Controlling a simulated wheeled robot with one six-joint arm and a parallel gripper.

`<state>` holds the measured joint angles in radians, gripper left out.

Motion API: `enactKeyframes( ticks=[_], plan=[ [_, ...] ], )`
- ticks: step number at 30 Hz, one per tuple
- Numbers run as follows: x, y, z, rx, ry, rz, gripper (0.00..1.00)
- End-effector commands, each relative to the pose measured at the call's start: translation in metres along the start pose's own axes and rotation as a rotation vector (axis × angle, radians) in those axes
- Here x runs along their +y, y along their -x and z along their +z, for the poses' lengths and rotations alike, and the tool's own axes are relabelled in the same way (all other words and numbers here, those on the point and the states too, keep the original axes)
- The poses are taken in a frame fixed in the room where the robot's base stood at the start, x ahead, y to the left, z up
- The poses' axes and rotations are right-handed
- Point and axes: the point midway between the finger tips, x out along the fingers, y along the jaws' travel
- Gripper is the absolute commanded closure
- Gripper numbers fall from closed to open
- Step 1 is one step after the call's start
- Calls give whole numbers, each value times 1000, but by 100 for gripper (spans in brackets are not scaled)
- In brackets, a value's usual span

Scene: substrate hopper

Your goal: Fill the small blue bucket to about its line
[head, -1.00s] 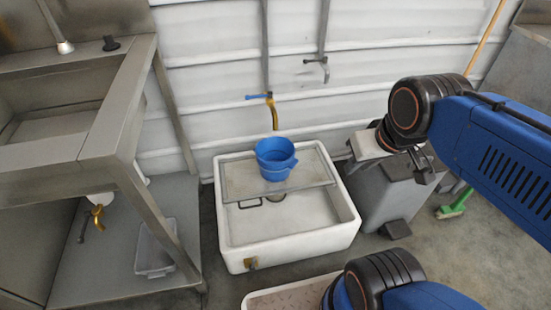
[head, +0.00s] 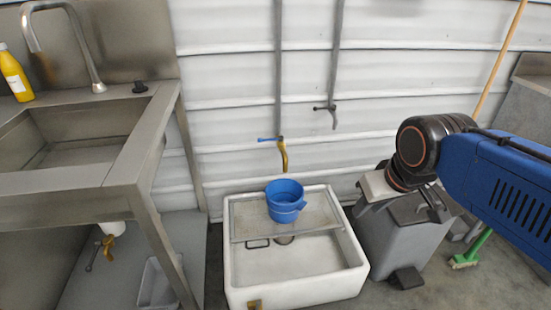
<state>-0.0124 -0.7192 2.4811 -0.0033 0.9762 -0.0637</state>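The small blue bucket (head: 285,203) stands upright on a grey board (head: 248,222) laid across the back of a white trough (head: 296,292). A brass tap (head: 283,157) with a blue lever (head: 268,139) is on the wall just above and behind the bucket. I see no stream of water from it. The bucket's fill line and water level cannot be made out. My gripper (head: 435,206) is at the right, above a grey bin and well apart from the bucket and tap. Its fingers are small and partly hidden, and I see nothing held.
A second, dark tap (head: 331,112) is on the wall to the right. The grey pedal bin (head: 398,240) stands right of the trough. A steel sink (head: 95,130) with a yellow bottle (head: 14,74) is at the left. A green broom (head: 470,250) is at the far right.

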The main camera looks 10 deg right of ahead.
Motion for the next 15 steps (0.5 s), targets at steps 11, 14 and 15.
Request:
enactKeyframes(
  ticks=[11,14,15],
  plan=[
    [-4,15,-126,-45,312,-18,70],
    [-7,14,-160,-55,396,-24,70],
    [-8,13,-174,-59,430,-26,70]
  ],
)
